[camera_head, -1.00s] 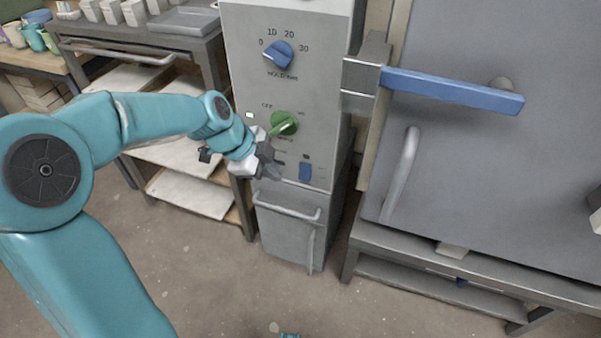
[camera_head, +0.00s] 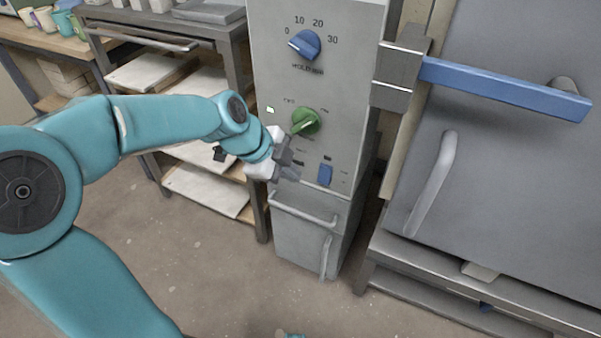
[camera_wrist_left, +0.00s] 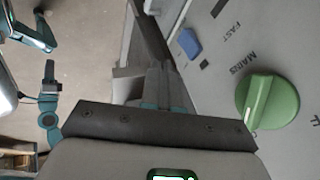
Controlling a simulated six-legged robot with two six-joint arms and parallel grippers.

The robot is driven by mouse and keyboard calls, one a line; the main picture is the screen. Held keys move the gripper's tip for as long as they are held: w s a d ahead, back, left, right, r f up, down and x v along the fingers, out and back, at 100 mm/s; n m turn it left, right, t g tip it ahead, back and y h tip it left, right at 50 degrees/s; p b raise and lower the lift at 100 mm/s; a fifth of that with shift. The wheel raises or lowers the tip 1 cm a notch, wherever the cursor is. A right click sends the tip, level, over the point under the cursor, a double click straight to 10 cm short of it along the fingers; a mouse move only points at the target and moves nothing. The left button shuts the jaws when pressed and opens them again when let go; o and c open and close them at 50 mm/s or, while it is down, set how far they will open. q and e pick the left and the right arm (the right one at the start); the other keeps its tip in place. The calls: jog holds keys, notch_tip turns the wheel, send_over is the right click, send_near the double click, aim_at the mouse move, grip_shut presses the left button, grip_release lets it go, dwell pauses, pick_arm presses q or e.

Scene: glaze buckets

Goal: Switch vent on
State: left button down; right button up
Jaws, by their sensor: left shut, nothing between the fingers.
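A grey control cabinet (camera_head: 347,60) stands in the middle of the head view. On its front are a blue rocker switch (camera_head: 325,174), a green knob (camera_head: 306,121) and a blue dial (camera_head: 305,44). I cannot read which one is labelled vent. My left gripper (camera_head: 292,172) is shut and empty, just left of the blue switch and below the green knob, apart from the switch. In the left wrist view, the blue switch (camera_wrist_left: 187,42) lies beyond the closed fingers and the green knob (camera_wrist_left: 267,102) is to their right.
A grey door with a blue lever (camera_head: 505,88) and a grey handle (camera_head: 432,182) is to the right. A drawer handle (camera_head: 303,209) sticks out below the panel. A shelf rack (camera_head: 190,165) stands at left. Open floor lies in front.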

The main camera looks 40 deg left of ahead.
aim_at(318, 178)
pick_arm(q)
jog(key=w+d+f+b, duration=0.1)
jog(key=w+f+b, duration=0.1)
jog(key=w+f, duration=0.6)
jog(key=shift+f, duration=0.1)
jog(key=b, duration=0.1)
jog(key=f+b, duration=0.1)
jog(key=shift+w+f+b, duration=0.1)
jog(key=shift+w+b, duration=0.2)
jog(key=shift+b, duration=0.05)
jog(key=shift+r+p, duration=0.4)
jog(key=shift+r, duration=0.1)
